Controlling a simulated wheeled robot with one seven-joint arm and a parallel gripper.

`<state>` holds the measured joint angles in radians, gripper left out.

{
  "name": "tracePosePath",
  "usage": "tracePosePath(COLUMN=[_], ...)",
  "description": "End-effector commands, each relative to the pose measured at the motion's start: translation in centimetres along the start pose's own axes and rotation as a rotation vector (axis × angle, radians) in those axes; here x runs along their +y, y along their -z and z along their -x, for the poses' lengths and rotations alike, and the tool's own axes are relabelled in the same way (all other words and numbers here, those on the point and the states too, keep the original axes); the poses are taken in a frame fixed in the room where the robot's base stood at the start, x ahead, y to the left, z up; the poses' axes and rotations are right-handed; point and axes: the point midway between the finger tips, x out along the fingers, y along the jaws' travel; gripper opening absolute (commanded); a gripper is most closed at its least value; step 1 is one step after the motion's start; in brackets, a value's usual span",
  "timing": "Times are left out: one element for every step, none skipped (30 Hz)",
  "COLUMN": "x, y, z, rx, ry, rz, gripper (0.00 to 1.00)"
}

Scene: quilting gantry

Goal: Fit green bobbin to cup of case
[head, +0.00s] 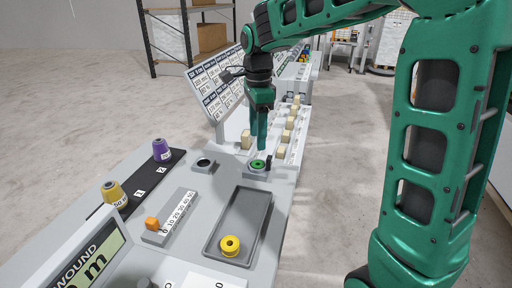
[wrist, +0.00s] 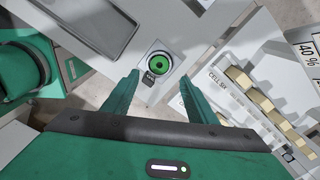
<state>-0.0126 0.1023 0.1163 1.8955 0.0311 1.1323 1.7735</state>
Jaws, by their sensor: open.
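The green bobbin (head: 257,164) lies flat in a round seat on a small grey block (head: 254,173) with a black latch beside it. In the wrist view the green bobbin (wrist: 159,63) shows a dark centre and a pale ring around it, and the black latch (wrist: 150,77) is on its near side. My gripper (head: 262,147) is above the bobbin and apart from it. In the wrist view the two fingers of my gripper (wrist: 158,78) are spread wide with nothing between them, and the bobbin is just beyond their tips.
A grey tray (head: 209,245) holds a yellow bobbin (head: 230,246). A dark round holder (head: 204,164) stands left of the block. Purple (head: 162,150) and yellow (head: 114,194) thread cones stand on a black strip. A slider with an orange knob (head: 152,223) and rows of cream levers (head: 281,150) are near.

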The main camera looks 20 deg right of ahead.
Motion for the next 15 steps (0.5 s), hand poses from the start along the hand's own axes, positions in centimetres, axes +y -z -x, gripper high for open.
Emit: tracePosePath(x=[-0.1, -0.1, -0.1, -0.1, -0.1, -0.1, -0.1, -0.1, 0.0, 0.0, 0.0, 0.0, 0.0, 0.0, 0.0], y=[0.0, 0.0, 0.0, 0.0, 0.0, 0.0, 0.0, 0.0, 0.0, 0.0, 0.0, 0.0, 0.0, 0.0, 0.0], z=[0.8, 1.1, 1.5, 1.8, 2.0, 2.2, 2.4, 2.5, 2.6, 2.6, 2.6, 2.6, 2.6, 2.6, 2.6], rx=[0.0, 0.0, 0.0, 0.0, 0.0, 0.0, 0.0, 0.0, 0.0, 0.0, 0.0, 0.0, 0.0, 0.0, 0.0], ry=[0.002, 0.002, 0.001, 0.0, 0.0, 0.001, 0.0, 0.0, -0.001, -0.001, -0.001, -0.001, -0.001, -0.001, -0.001], rz=[0.0, 0.0, 0.0, 0.0, 0.0, 0.0, 0.0, 0.0, 0.0, 0.0, 0.0, 0.0, 0.0, 0.0, 0.0], gripper=[0.53, 0.53, 0.53, 0.53, 0.53, 0.53, 0.53, 0.53, 0.53, 0.53, 0.53, 0.53, 0.53, 0.53, 0.53])
